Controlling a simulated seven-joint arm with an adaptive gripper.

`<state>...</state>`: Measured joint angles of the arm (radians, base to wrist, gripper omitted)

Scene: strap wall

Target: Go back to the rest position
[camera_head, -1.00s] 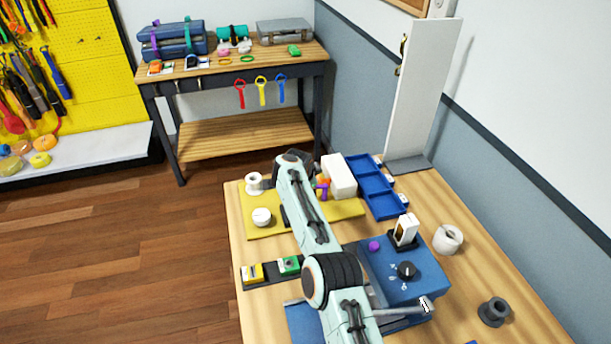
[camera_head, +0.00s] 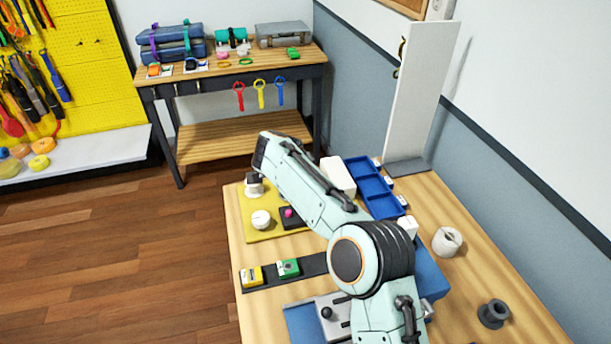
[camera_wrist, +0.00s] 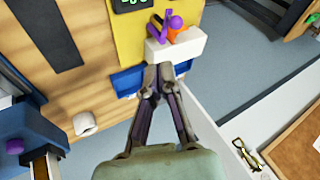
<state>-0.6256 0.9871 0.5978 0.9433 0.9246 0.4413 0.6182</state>
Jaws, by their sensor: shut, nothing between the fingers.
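My gripper (camera_wrist: 158,72) shows in the wrist view with its two fingers close together and nothing between them. Its tips appear over or near the white block (camera_wrist: 178,46) and the blue tray (camera_wrist: 127,82); I cannot tell the height or whether anything touches. Purple and orange pieces (camera_wrist: 172,26) lie beyond the white block. In the head view my raised arm hides the gripper. There the white block (camera_head: 339,176) and blue tray (camera_head: 377,189) show behind my arm on the wooden table.
A tall white panel (camera_head: 418,100) stands at the table's back right. A white roll (camera_head: 447,240) and a dark spool (camera_head: 493,313) stand on the right. A yellow board (camera_head: 257,227) and green block (camera_head: 288,267) lie left of my arm. The floor left is clear.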

